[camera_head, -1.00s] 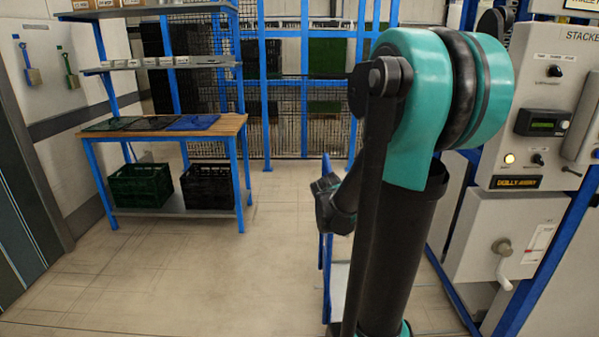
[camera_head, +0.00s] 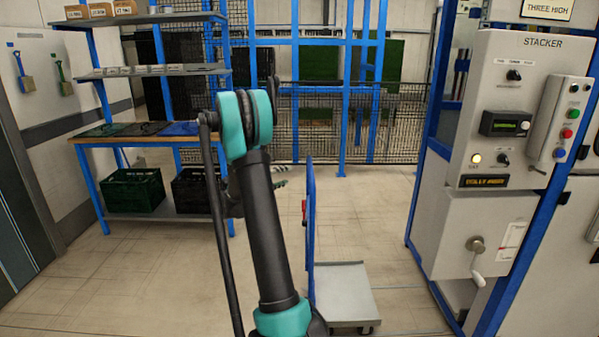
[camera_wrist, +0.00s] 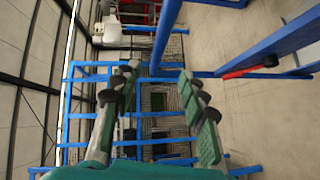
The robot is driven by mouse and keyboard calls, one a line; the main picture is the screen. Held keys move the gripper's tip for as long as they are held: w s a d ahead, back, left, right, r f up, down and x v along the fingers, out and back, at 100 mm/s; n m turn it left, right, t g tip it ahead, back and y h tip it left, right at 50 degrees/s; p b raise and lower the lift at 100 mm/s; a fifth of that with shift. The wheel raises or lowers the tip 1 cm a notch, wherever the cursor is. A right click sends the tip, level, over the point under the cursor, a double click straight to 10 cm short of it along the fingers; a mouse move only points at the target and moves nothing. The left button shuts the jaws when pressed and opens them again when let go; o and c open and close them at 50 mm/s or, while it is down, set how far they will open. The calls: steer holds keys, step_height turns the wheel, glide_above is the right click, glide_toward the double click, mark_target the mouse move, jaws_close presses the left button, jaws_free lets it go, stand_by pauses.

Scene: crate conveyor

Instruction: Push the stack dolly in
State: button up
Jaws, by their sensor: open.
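The stack dolly (camera_head: 345,294) stands on the floor right of my arm in the head view. It has a flat grey platform on small wheels and a tall blue upright (camera_head: 311,225) on its left side, with a small red part near mid-height. In the wrist view a blue frame with a red grip (camera_wrist: 252,71), likely the dolly's handle, lies to the right of my fingers. My gripper (camera_wrist: 158,76) is open, with nothing between its fingers. In the head view it is mostly hidden behind my arm, left of the upright, and no contact shows.
A wooden-topped bench (camera_head: 140,138) with dark crates beneath is at the left. Mesh fencing (camera_head: 400,125) closes the back. The floor between is clear.

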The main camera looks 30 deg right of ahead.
mark_target(311, 170)
steer(key=x, duration=1.7)
steer(key=shift+d+f, duration=0.1)
steer(key=shift+d, duration=0.05)
jaws_close()
